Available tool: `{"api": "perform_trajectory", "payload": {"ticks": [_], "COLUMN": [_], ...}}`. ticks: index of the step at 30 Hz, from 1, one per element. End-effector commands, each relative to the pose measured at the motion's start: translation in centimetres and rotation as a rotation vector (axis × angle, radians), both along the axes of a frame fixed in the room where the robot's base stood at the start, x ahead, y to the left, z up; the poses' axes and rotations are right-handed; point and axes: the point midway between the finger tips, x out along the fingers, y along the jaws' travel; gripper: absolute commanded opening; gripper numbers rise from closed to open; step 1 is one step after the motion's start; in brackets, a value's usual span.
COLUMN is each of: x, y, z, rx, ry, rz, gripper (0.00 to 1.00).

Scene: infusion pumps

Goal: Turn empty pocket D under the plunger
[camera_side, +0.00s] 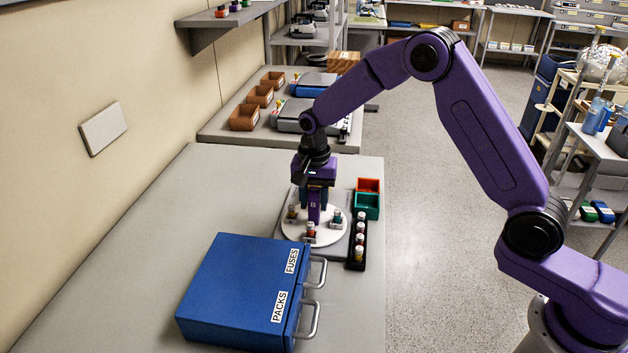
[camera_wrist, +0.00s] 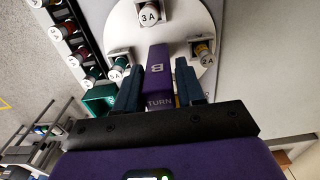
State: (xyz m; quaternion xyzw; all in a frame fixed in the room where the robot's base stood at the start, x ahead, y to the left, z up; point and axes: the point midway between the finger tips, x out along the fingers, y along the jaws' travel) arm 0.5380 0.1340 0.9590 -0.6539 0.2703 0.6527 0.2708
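A white round turntable (camera_side: 296,233) sits on a grey base and carries several capped vials in pockets around its rim. In the wrist view, a vial marked 3A (camera_wrist: 149,15) is at the top, one marked 2A (camera_wrist: 203,50) at the right and a green one (camera_wrist: 118,70) at the left. A purple upright handle (camera_wrist: 158,75), marked B and TURN, stands on the disc. My gripper (camera_wrist: 160,75) is over the disc with one finger on each side of this handle; whether they press on it is unclear. I cannot make out pocket D or the plunger.
A black rack (camera_side: 358,243) with several vials stands right of the disc. Red (camera_side: 369,185) and teal (camera_side: 367,206) bins are behind it. A blue case (camera_side: 235,285) with metal handles is in front. The bench left of the disc is clear.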

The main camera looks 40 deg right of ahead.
Motion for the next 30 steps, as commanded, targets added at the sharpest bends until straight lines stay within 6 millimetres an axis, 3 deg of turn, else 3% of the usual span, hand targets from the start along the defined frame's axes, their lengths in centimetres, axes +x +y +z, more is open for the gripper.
{"api": "perform_trajectory", "payload": {"ticks": [5,21,30], "x": [0.1,0.1,0.0], "y": [0.0,0.0,0.0], "z": [2.3,13.4,16.9], "rx": [0.002,0.001,0.001], "ry": [-0.005,-0.007,-0.004], "rz": [0.0,0.0,0.0], "gripper": [0.38,0.38,0.38]}}
